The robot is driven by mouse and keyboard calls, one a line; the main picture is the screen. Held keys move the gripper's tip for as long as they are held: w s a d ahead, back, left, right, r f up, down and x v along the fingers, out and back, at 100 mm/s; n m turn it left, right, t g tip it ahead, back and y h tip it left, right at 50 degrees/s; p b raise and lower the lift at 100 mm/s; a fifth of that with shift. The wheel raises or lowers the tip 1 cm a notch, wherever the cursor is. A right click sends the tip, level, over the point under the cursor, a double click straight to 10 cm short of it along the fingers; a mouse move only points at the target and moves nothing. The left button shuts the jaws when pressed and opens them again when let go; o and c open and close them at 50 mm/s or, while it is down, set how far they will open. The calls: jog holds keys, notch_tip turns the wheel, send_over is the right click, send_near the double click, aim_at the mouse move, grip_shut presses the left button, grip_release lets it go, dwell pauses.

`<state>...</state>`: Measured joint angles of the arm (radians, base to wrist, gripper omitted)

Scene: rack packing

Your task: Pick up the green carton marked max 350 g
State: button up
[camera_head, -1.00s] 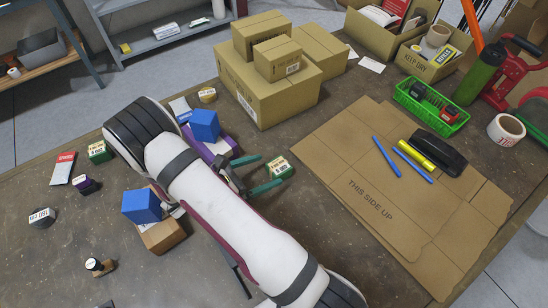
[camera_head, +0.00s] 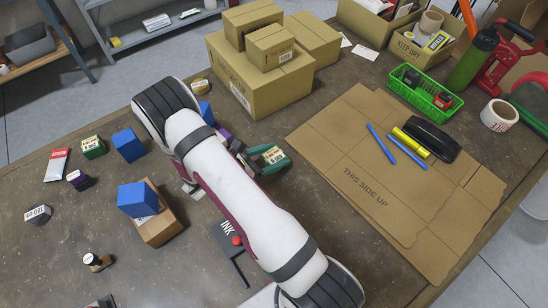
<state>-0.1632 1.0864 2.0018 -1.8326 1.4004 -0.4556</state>
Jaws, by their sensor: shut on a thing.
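A small green carton (camera_head: 273,155) with a pale label sits near the middle of the table, left of the flattened cardboard. My gripper (camera_head: 268,160) has its green fingers on either side of it and is shut on it. The label's print is too small to read. Part of the carton is hidden by the fingers, and I cannot tell whether it is off the table. A second green carton (camera_head: 93,147) with a pale label stands at the far left, apart from my gripper.
Stacked brown boxes (camera_head: 262,75) stand behind my gripper. Flattened cardboard (camera_head: 345,185) lies to the right, with a green basket (camera_head: 425,97) beyond. Blue blocks (camera_head: 128,145), a brown box (camera_head: 163,228) and an ink pad (camera_head: 228,242) lie left of or near my arm.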

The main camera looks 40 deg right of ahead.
grip_shut()
